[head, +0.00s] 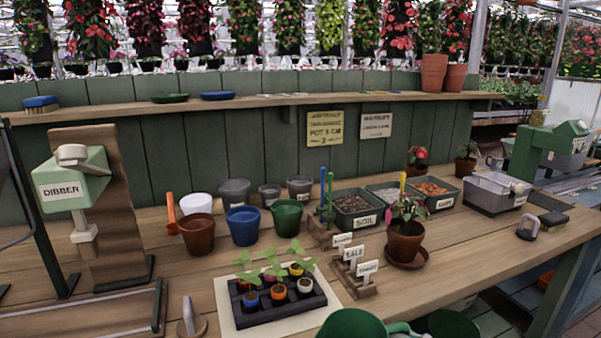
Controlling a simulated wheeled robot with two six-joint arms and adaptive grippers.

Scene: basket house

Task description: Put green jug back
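A large dark green round vessel (352,324), which may be the green jug, is cut off by the bottom edge of the head view. A pale grey-green curved part (404,329) shows beside it on the right; I cannot tell whether it is a handle. Whether the vessel is held or resting on something is out of frame. A second dark green round shape (454,325) shows further right, below the bench's front edge. A smaller green pot (286,217) stands upright on the bench beside a blue pot (242,227). Neither of my grippers can be made out.
The wooden bench (470,250) holds a black seedling tray (275,312), label stakes (356,270), a potted flower (404,243), soil bins (355,208) and a dibber press (75,185). A wall shelf (300,98) runs behind. Bare bench shows at the right front.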

